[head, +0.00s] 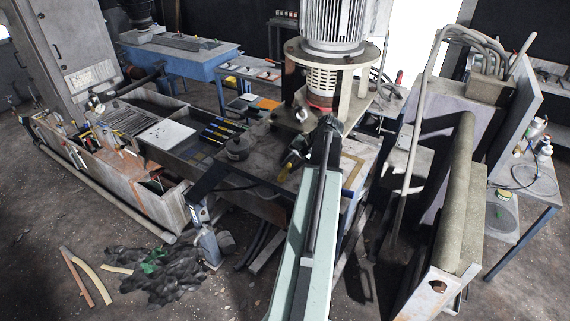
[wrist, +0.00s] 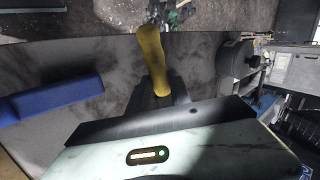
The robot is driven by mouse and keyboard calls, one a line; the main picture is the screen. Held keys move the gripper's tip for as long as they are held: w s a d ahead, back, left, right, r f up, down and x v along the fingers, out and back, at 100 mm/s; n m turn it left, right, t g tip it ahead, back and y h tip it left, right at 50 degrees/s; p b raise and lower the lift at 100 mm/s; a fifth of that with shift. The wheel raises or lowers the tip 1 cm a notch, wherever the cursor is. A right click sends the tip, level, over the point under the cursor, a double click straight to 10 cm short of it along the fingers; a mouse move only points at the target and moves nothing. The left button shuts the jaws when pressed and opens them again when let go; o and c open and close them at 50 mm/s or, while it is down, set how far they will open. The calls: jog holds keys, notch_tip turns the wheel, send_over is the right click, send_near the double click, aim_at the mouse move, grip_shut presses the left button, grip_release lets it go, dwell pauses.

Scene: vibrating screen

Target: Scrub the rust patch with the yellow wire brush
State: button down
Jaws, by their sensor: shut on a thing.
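In the wrist view, my gripper (wrist: 162,98) is shut on the yellow wire brush (wrist: 152,60). Its yellow handle stands up from the dark jaws and leans slightly left; its far end lies near a dark green and black cluster, and I cannot make out the bristles. In the head view, a small yellow piece (head: 297,143), perhaps the brush, shows left of the end of my arm; the jaws are not clear there. I cannot tell which mark is the rust patch. A brown spot (head: 438,287) shows on a pale end plate at lower right.
A long open trough (head: 152,196) with tools runs along the left. A large motor (head: 333,22) stands upright behind my arm. A thick beige pipe (head: 455,200) stands at right. A blue bar (wrist: 55,98) is left of my gripper.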

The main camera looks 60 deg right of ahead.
jog(key=shift+s+d, duration=0.1)
jog(key=shift+s, duration=2.5)
jog(key=shift+w+d+r, duration=0.1)
jog(key=shift+w+d, duration=0.05)
jog(key=shift+w, duration=1.05)
jog(key=shift+w+d, duration=0.15)
jog(key=shift+w, duration=1.05)
jog(key=shift+w+d, duration=0.15)
jog(key=shift+w, duration=0.95)
jog(key=shift+w+d, duration=0.1)
jog(key=shift+w, duration=1)
jog(key=shift+w+d, duration=0.15)
jog(key=shift+w, duration=0.6)
jog(key=shift+w+d, duration=0.15)
jog(key=shift+w, duration=0.6)
jog(key=shift+s+a+f, duration=0.1)
jog(key=shift+s, duration=1.2)
jog(key=shift+s+f, duration=0.1)
jog(key=shift+s, duration=1.2)
jog(key=shift+s+r, duration=0.1)
jog(key=shift+s, duration=3.25)
jog(key=shift+w, duration=0.1)
jog(key=shift+r, duration=0.1)
